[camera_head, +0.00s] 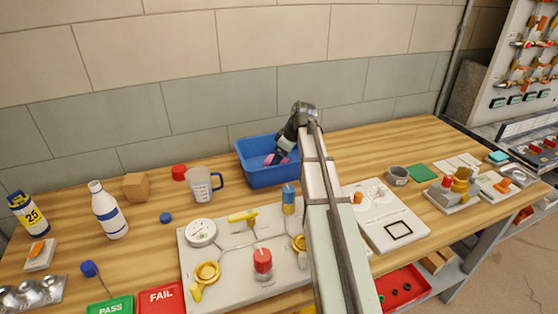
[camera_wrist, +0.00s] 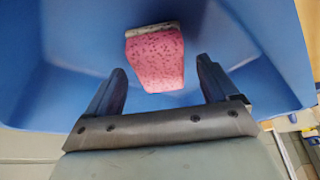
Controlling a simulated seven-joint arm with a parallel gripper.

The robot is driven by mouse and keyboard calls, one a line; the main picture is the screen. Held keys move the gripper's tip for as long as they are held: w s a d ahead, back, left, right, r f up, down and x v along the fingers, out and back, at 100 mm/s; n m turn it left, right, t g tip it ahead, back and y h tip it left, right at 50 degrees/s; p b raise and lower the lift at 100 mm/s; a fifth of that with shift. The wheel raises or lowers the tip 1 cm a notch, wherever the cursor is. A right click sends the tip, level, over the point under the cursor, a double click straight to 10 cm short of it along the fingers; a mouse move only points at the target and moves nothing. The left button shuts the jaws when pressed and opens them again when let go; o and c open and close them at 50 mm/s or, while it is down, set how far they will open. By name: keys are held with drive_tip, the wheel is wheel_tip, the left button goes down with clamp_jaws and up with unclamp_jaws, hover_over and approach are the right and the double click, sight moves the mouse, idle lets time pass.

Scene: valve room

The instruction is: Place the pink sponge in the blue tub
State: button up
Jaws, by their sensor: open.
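The blue tub (camera_head: 262,174) stands on the wooden table near the back wall, and its inside fills most of the wrist view (camera_wrist: 55,60). The pink sponge (camera_wrist: 157,62) has dark specks and a greyish edge strip. In the wrist view it lies inside the tub, beyond the fingertips. In the head view a small pink patch of the sponge (camera_head: 268,160) shows inside the tub, partly hidden by my gripper (camera_head: 279,157). My gripper reaches down over the tub. Its two fingers (camera_wrist: 160,85) are spread apart with clear space between them and the sponge.
A measuring jug (camera_head: 201,185) and a red cap (camera_head: 179,172) stand left of the tub. A panel with a gauge and valves (camera_head: 225,260) lies in front. A white bottle (camera_head: 108,212) and a brown block (camera_head: 136,187) are farther left.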

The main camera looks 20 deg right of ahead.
drive_tip(key=v, duration=1)
drive_tip(key=shift+r, duration=0.35)
